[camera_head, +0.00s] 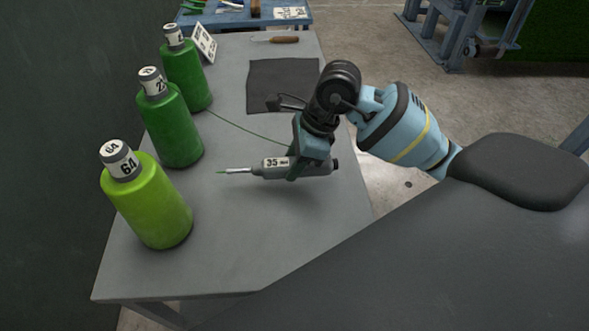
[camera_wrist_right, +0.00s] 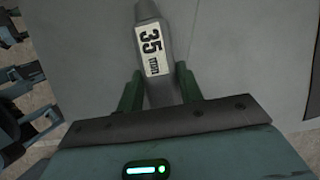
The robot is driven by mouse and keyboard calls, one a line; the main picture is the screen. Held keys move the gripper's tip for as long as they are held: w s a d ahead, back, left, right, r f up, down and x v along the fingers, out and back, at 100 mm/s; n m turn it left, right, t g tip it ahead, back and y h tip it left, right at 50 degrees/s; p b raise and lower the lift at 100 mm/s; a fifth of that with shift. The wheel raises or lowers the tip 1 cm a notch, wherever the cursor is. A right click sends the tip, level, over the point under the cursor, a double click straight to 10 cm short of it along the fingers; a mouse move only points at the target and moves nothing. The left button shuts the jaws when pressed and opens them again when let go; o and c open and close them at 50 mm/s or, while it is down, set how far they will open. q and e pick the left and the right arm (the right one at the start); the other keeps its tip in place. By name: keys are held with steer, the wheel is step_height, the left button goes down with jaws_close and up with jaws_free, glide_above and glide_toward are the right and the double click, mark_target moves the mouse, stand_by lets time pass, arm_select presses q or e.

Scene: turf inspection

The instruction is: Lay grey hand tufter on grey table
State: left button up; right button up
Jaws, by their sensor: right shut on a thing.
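The grey hand tufter (camera_head: 262,169), labelled 35 mm, lies roughly level in my right gripper (camera_head: 296,172), its thin metal tip pointing left. In the right wrist view the tufter (camera_wrist_right: 152,50) sits between the two green fingers of the right gripper (camera_wrist_right: 160,90), which are shut on its body. The grey table (camera_head: 245,245) is beneath it. The tufter appears slightly above the tabletop, but I cannot tell the exact gap.
Three green thread cones, light (camera_head: 150,205), mid (camera_head: 170,130) and dark (camera_head: 187,75), stand along the table's left side. A dark mat (camera_head: 280,85) and a wooden-handled tool (camera_head: 280,40) lie farther back. The table's front part is clear.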

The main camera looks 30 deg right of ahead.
steer(key=shift+f, duration=1.6)
steer(key=o, duration=1.2)
steer(key=shift+f, duration=0.15)
steer(key=shift+c, duration=0.2)
steer(key=shift+r, duration=0.2)
steer(key=v, duration=1.2)
steer(key=shift+a, duration=0.1)
steer(key=shift+f, duration=0.1)
